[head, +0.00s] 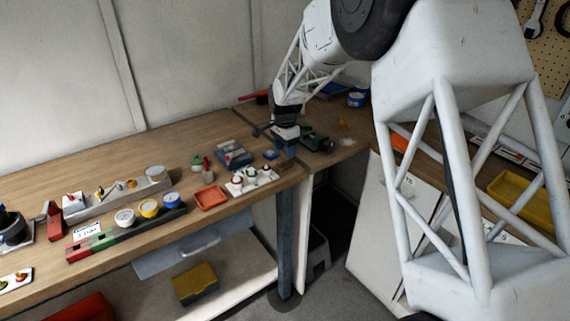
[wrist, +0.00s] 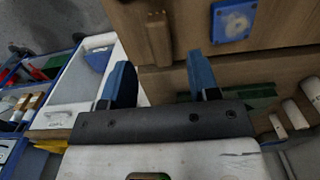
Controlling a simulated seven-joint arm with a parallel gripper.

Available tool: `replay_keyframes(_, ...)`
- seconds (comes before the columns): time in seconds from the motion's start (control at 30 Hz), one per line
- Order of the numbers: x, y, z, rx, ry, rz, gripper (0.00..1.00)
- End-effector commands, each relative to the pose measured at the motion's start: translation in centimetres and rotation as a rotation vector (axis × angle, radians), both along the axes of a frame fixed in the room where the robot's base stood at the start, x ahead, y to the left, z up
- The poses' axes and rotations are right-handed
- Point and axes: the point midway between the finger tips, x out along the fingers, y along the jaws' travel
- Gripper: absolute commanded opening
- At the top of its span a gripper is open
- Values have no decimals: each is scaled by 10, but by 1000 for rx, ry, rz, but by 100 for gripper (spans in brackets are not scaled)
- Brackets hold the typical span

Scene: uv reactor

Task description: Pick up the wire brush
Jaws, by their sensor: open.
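A small brown wooden piece (wrist: 158,38) lies at the bench edge in the wrist view. It may be the wire brush, but no bristles can be made out. My gripper (wrist: 161,72) is open, with its two blue fingers apart and nothing between them. The wooden piece appears beyond the fingertips, roughly in line with the gap. In the head view my gripper (head: 287,150) points down over the bench near its front corner. A small brown item (head: 284,166) shows there just below the fingers.
A blue square item (wrist: 235,20) lies on the bench to the right of the wooden piece. A white tray with knobs (head: 252,180) and a red tray (head: 211,197) stand left of my gripper. A dark green tool (head: 316,140) stands close on its right.

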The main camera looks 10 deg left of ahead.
Motion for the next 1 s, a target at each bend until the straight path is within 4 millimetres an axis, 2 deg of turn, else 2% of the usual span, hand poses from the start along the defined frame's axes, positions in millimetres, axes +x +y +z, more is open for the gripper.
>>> replay_keyframes(0.47, 0, 0, -7, 0, 0, 0, 55)
replay_keyframes(1.0, 1, 0, -55, -1, 1, 0, 55)
